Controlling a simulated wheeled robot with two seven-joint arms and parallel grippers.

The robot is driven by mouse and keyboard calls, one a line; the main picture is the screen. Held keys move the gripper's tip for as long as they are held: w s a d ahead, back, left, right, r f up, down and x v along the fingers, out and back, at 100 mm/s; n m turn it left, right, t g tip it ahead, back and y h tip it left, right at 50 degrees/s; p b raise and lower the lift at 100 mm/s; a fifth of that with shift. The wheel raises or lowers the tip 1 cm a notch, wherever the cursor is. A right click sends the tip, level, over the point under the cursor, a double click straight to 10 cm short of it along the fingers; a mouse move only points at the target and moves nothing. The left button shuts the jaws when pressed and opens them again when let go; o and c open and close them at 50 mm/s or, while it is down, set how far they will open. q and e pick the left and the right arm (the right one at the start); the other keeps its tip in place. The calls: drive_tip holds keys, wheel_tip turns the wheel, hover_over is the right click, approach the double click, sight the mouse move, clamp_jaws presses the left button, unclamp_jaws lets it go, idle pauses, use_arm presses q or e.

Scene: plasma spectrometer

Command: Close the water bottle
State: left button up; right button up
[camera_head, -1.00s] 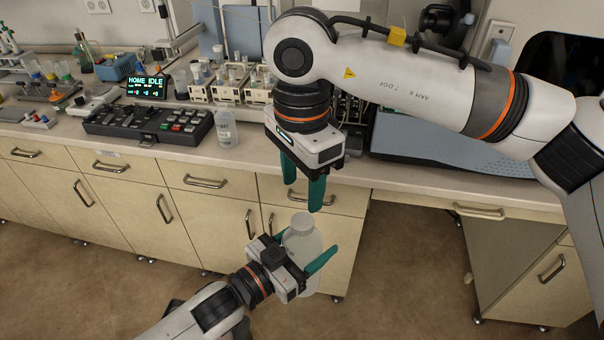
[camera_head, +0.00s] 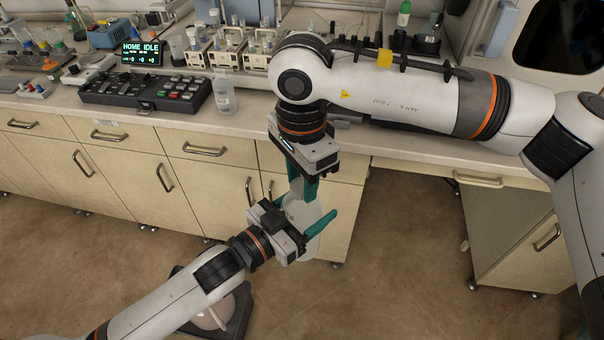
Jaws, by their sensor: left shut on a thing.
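The water bottle (camera_head: 305,217) is pale and translucent and stands roughly upright in front of the bench. My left gripper (camera_head: 306,226) is shut on the bottle's body, one green finger showing on its right side. My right gripper (camera_head: 303,186) points down from above with its fingertips at the bottle's top. A pale part of the top shows between its fingers. The fingers hide much of the top, so I cannot tell whether a cap is there or whether they grip it.
A second clear bottle (camera_head: 224,97) with a label stands on the bench (camera_head: 205,119). Beside it are a black control panel (camera_head: 144,93), a lit display (camera_head: 140,53) and white racks of bottles (camera_head: 213,53). Bench drawers lie close behind the grippers.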

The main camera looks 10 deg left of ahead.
drive_tip(key=c, duration=0.5)
drive_tip(key=m, duration=0.5)
drive_tip(key=o, duration=1.1)
drive_tip(key=shift+o, duration=0.2)
drive_tip(key=shift+r, duration=0.1)
wheel_tip(320, 180, up, 12)
